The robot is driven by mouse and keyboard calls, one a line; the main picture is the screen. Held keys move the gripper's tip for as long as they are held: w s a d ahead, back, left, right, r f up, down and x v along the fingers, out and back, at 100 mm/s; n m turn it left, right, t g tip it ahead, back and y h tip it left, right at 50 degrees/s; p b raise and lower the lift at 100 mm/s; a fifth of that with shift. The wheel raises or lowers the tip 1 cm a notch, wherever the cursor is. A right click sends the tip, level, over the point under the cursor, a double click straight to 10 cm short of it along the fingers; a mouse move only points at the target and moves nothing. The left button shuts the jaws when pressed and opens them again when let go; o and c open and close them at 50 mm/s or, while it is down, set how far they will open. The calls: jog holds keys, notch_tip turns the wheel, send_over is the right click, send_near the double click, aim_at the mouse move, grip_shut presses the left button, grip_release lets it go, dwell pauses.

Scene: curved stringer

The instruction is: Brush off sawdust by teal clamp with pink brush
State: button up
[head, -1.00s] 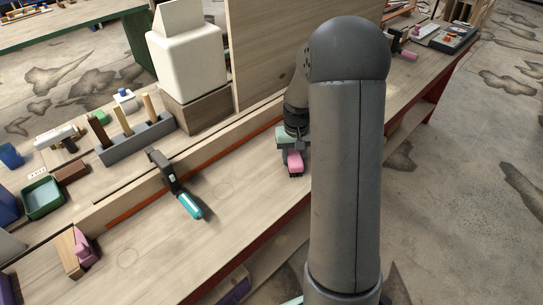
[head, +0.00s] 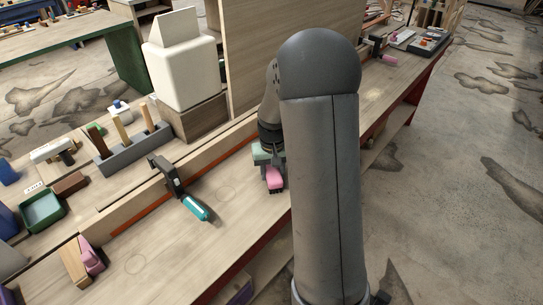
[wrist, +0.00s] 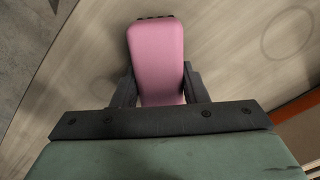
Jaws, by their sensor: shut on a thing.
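The pink brush (head: 274,180) is held in my gripper (head: 271,168), which is shut on it. In the wrist view the pink brush (wrist: 156,55) sits between the two dark fingers of my gripper (wrist: 158,88), its dark bristle edge just showing at the far end. The teal clamp (head: 195,207) is fixed at the long board, its teal handle lying out over the bench to the left of the brush. Faint ring marks show on the bench between them. I cannot make out sawdust clearly by the clamp.
A pink block (head: 91,255) and a wooden block lie at the near left. A grey holder (head: 135,151) with upright tools, a green tray (head: 42,212) and a cream container (head: 183,72) stand behind the board (head: 148,206). The bench between clamp and brush is clear.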

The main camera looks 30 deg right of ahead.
notch_tip(320, 180, up, 8)
jog(key=p, duration=0.4)
jog(key=shift+d+r, duration=0.15)
dwell(0.5)
